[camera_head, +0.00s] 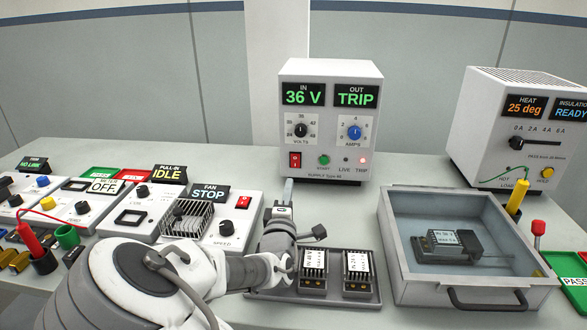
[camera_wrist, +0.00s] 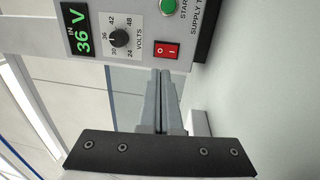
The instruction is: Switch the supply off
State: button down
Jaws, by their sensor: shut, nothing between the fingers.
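The supply (camera_head: 330,120) is a white box at the back middle of the bench. Its displays read IN 36 V and OUT TRIP, and its TRIP lamp glows red. Its red rocker switch (camera_head: 295,160) is at the lower left of the front; the switch also shows in the wrist view (camera_wrist: 167,51), with its O and I marks. My gripper (camera_head: 288,182) is shut and empty, its tips just below the switch in the head view. In the wrist view the closed fingers (camera_wrist: 161,74) end close to the switch; I cannot tell whether they touch.
A green START button (camera_head: 324,160) and the volts knob (camera_head: 301,130) are near the switch. The fan unit (camera_head: 210,215) stands left of my arm. A black holder (camera_head: 338,275) with two labelled modules lies in front. A grey tray (camera_head: 455,245) stands right.

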aim_at(295, 157)
dwell(0.3)
jog(key=w, duration=0.3)
jog(key=w+b, duration=0.1)
jog(key=w, duration=0.2)
jog(key=w+r, duration=0.1)
jog(key=w, duration=0.2)
jog(key=shift+w+d+r+b, duration=0.1)
jog(key=shift+w+d+b, duration=0.1)
jog(key=shift+w+b, duration=0.2)
jog(key=shift+w+r, duration=0.25)
jog(key=shift+s, duration=0.1)
